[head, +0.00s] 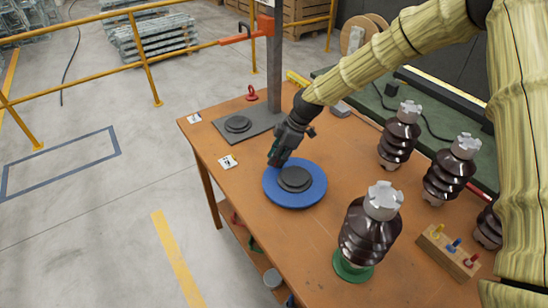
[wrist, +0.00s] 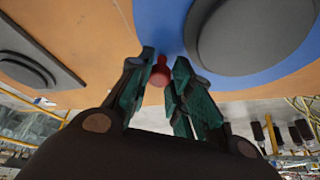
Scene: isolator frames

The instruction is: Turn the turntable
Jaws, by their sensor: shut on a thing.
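The turntable (head: 278,193) is a blue disc with a dark raised round pad (head: 295,179) at its centre, lying on the orange-brown table. In the wrist view the blue disc (wrist: 160,22) fills the top, with the dark pad (wrist: 255,30) to the right. My gripper (head: 275,160) is at the disc's far left rim. In the wrist view my gripper (wrist: 160,78) is shut on a small red knob (wrist: 160,72) at the rim. The knob is hidden by my gripper in the head view.
A grey plate with a dark round pad (head: 237,124) lies behind the turntable. A brown insulator on a green base (head: 352,268) stands near the front; several more (head: 399,136) stand at right. A wooden block with coloured pegs (head: 448,252) is at lower right.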

